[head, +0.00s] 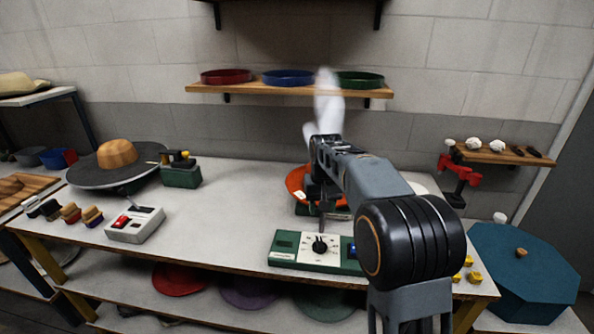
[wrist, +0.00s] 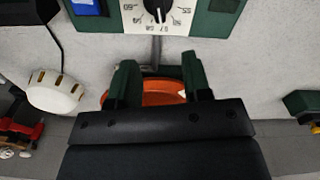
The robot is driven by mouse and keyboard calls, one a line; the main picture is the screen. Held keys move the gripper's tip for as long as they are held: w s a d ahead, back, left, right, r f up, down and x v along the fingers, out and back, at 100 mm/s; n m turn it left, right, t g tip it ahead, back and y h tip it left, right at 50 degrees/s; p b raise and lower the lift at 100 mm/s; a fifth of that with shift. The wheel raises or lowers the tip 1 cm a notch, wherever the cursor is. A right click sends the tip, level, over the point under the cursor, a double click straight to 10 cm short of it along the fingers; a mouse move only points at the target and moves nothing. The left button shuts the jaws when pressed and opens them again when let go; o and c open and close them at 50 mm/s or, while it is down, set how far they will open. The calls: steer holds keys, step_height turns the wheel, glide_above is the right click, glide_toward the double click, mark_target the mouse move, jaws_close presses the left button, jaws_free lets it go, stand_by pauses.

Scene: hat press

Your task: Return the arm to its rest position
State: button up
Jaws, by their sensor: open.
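My arm (head: 380,180) reaches from the lower right toward the middle of the bench. My gripper (wrist: 160,65) is open in the wrist view, its two dark green fingers apart with no object clearly held between them. An orange round thing (wrist: 160,98) shows behind and between the fingers. In the head view the orange thing (head: 295,183) lies partly hidden behind my arm. A green and white dial box (head: 321,252) stands on the bench in front of it; its dial (wrist: 158,8) shows upside down in the wrist view.
A shelf (head: 260,90) with red, blue and green dishes hangs above, and a blurred white plume rises before it. Left on the bench (head: 235,220) are a hat on a dark disc (head: 95,170), a green device (head: 181,175) and a switch box (head: 135,225). A teal octagonal box (head: 530,265) is right.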

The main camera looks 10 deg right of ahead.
steer(key=s+f+n+t, duration=0.1)
steer(key=s+f+t, duration=0.2)
steer(key=s, duration=2.1)
steer(key=shift+a, duration=0.3)
